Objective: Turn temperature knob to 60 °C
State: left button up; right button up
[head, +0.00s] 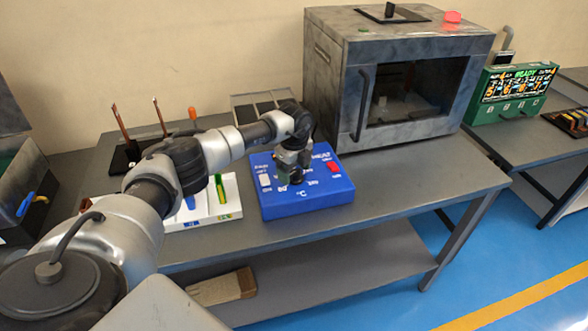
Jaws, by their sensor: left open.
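A blue control box (318,201) sits on the grey workbench, with white printed markings on its top and a "°C" label near its front. A red button or switch (333,167) is on its right side and a white switch (265,180) on its left. My left gripper (293,176) points down over the middle of the box, open, close to its top face. The temperature knob is hidden under the gripper, and I cannot tell whether the fingers touch it. The knob's setting cannot be read. My right gripper is not in view.
A metal oven-like machine (337,65) with a dark window stands right behind the box. A white tray (232,186) with coloured pieces lies left of the box, partly under my arm. A green display unit (515,90) stands on another bench at right. The bench (420,175) is clear at front right.

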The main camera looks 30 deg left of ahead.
aim_at(294, 171)
pick_arm(q)
notch_tip(294, 171, up, 11)
jog(key=b, duration=0.2)
jog(key=shift+f, duration=0.15)
dwell(0.4)
